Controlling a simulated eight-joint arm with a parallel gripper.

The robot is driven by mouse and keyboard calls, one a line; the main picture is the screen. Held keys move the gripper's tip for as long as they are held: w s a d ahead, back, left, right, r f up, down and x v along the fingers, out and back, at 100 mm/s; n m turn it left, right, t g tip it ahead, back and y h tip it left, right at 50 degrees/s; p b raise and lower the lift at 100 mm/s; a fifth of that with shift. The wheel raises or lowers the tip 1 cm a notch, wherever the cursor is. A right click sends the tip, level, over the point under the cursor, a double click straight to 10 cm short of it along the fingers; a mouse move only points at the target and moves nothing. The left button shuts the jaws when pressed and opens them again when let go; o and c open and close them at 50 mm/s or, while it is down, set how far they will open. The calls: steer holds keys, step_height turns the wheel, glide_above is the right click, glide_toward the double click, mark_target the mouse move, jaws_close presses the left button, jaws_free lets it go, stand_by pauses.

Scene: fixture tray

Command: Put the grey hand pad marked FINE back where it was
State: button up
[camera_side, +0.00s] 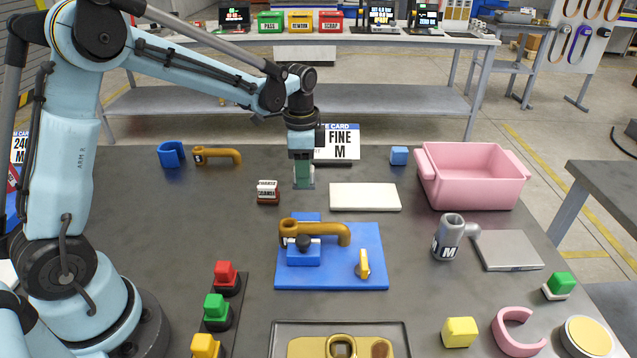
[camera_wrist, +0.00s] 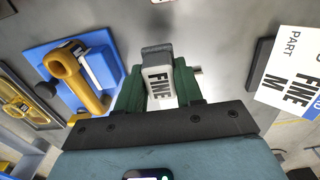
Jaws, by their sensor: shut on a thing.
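The grey hand pad marked FINE (camera_wrist: 158,85) sits between the green fingers of my gripper (camera_wrist: 160,92) in the wrist view. My gripper is shut on it. In the side view my gripper (camera_side: 303,180) points straight down at the back middle of the dark table, and its fingers hide most of the pad. I cannot tell whether the pad touches the table. A brown hand pad with a white label (camera_side: 267,192), which seems to read COARSE, stands just left of my gripper. A card reading FINE M (camera_side: 342,142) stands behind my gripper.
A white slab (camera_side: 365,197) lies right of my gripper. A blue fixture plate (camera_side: 345,270) with a brown handle part (camera_side: 325,232) is in front. A pink bin (camera_side: 472,180) stands at the back right. Red, green and yellow buttons (camera_side: 216,312) stand front left.

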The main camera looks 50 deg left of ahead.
steer(key=shift+w+a+f, duration=0.2)
steer(key=shift+a+f, duration=0.2)
steer(key=shift+a, duration=0.1)
steer(key=shift+w+a+f, duration=0.2)
steer(key=shift+a+f, duration=0.15)
steer(key=shift+a, duration=0.1)
steer(key=shift+f, duration=1.85)
steer(key=shift+f, duration=0.1)
steer(key=o, duration=1)
